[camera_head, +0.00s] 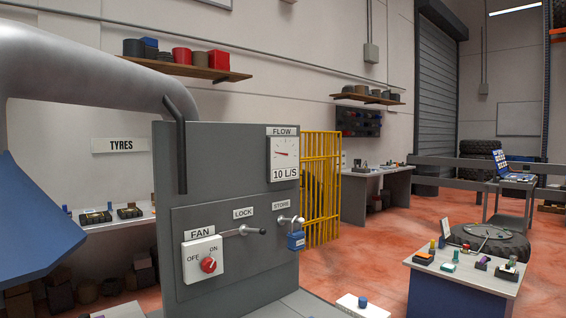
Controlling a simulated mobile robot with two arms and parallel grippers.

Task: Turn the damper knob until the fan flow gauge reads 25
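A grey upright panel stands in front of me. Its round white flow gauge (284,152) has a red needle pointing left, and the readout below it says 10 L/S. Low on the panel is the white FAN switch box (203,272) with a red rotary knob (208,265) between OFF and ON; I cannot tell its setting for sure. A blue knob (363,302) stands on a white block at the bottom edge; no label shows on it, so I cannot tell whether it is the damper knob. Neither of my grippers is in view.
A lever (243,231) sits under LOCK, and a blue padlock (296,240) hangs under STORE. A grey duct (80,65) and a blue sloped shape (35,225) fill the left. A low table (465,272) with small items stands right. Red floor is open between.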

